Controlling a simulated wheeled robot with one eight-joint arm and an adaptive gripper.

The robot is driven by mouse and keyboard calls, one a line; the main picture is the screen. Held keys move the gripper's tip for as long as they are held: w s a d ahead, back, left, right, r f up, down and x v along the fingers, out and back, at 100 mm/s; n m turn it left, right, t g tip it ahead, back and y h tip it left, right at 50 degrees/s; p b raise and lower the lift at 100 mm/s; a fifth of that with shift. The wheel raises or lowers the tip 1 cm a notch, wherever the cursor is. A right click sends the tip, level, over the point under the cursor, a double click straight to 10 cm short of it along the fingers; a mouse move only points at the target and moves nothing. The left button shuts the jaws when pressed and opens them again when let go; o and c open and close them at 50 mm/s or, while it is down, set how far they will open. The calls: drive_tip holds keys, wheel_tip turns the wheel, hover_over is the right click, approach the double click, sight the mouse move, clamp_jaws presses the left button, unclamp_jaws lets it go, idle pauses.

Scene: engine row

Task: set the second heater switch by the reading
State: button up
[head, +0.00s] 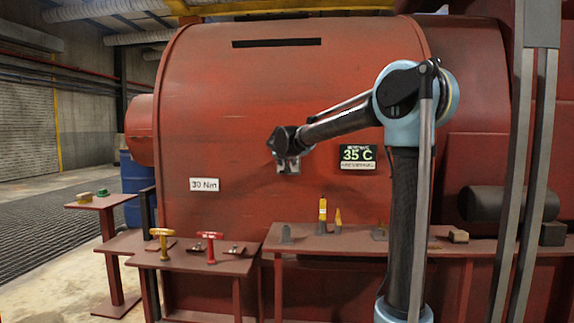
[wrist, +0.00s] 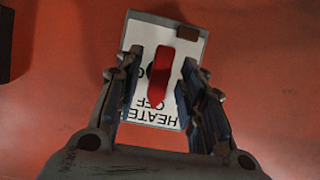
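In the wrist view a white heater plate (wrist: 142,112) is fixed to the red wall, with "HEATER" and "OFF" upside down. Its red switch lever (wrist: 161,77) stands between the fingers of my gripper (wrist: 168,72), slanting slightly. The fingers straddle the lever with a visible gap on at least the left side; contact on the right cannot be told. In the head view my gripper (head: 288,167) is against the red casing and hides the plate.
Below, a bench (head: 315,242) holds yellow and grey pieces. A lower table (head: 195,262) holds a yellow T-handle (head: 162,242) and a red one (head: 210,246). A blue barrel (head: 137,185) stands behind at left.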

drive_tip(key=v, duration=1)
drive_tip(key=shift+s, duration=0.35)
drive_tip(key=shift+r, duration=0.1)
